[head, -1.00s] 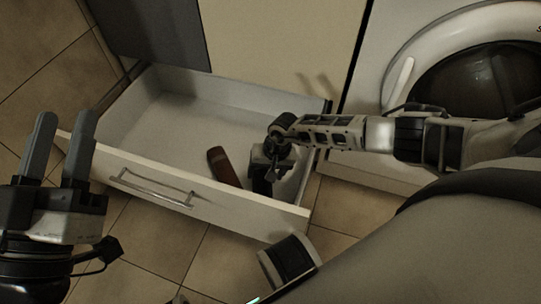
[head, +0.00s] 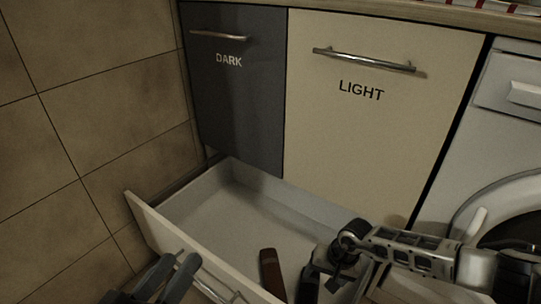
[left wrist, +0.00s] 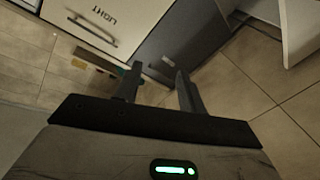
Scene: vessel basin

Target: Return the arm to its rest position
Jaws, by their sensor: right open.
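My right gripper (head: 322,287) reaches down into the open white drawer (head: 160,217), near its right side. Its jaws are open, and its tips are partly cut off by the bottom edge of the head view. A dark brown object (head: 272,273) lies in the drawer just left of it, apart from the jaws as far as I can see. My left gripper (head: 168,275) is low in the head view, outside the drawer front. In the left wrist view its two fingers (left wrist: 157,88) stand apart with nothing between them.
A dark panel (head: 232,100) marked DARK and a cream panel (head: 375,130) marked LIGHT, both with bar handles, stand behind the drawer. A white washing machine (head: 505,130) is at the right. Tiled wall (head: 90,90) fills the left.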

